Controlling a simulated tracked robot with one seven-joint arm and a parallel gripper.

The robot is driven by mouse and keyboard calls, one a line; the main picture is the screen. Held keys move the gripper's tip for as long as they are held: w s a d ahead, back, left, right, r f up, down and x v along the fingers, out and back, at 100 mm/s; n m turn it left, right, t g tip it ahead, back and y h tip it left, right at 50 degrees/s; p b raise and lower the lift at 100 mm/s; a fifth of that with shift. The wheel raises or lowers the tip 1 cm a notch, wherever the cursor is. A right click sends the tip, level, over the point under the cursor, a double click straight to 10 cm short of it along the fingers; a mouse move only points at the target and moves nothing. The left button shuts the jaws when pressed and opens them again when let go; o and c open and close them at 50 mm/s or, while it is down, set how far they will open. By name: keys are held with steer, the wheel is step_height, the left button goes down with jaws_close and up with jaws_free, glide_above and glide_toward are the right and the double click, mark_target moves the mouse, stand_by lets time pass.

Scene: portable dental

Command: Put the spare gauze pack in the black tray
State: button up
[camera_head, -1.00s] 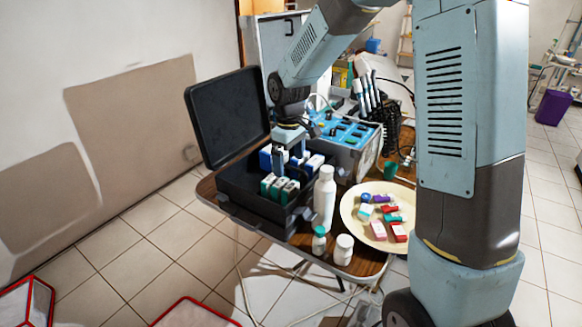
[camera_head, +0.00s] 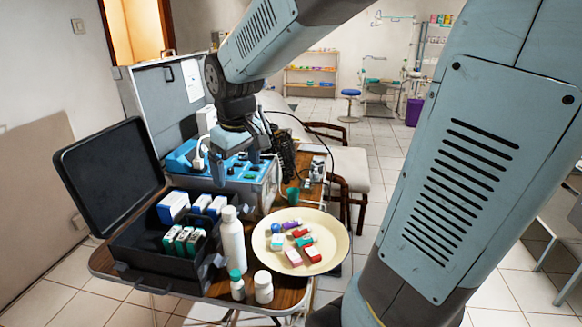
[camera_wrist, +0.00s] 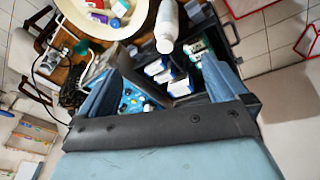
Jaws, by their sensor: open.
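The black tray (camera_head: 150,266) is an open box with its lid raised, at the left of the table. Several white-and-blue packs (camera_head: 172,207) stand at its back, and green-and-white packs (camera_head: 184,241) stand in front of them. Both groups also show in the wrist view, the white-and-blue ones (camera_wrist: 160,70) and the green-and-white ones (camera_wrist: 198,46). I cannot tell which pack is the spare gauze. My gripper (camera_head: 237,150) is open, above and behind the tray, near the blue-topped unit. In the wrist view its fingers (camera_wrist: 160,88) are apart with nothing seen held between them.
A tall white bottle (camera_head: 231,240) and two small jars stand right of the tray, close to it. A cream plate (camera_head: 338,262) with several small coloured boxes lies further right. A blue-topped unit (camera_head: 245,172) stands behind. The table is crowded; its edge is close in front.

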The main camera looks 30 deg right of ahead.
steer(key=s+d+r+m+t, duration=0.1)
steer(key=s+d+r+m, duration=0.1)
steer(key=s, duration=0.5)
steer(key=s+d+r+m+t, duration=0.1)
steer(key=s+d+r+m, duration=0.1)
steer(key=s, duration=0.5)
steer(key=shift+s+d+r+m+t, duration=0.3)
steer(key=shift+d+m, duration=0.2)
steer(key=shift+d, duration=0.45)
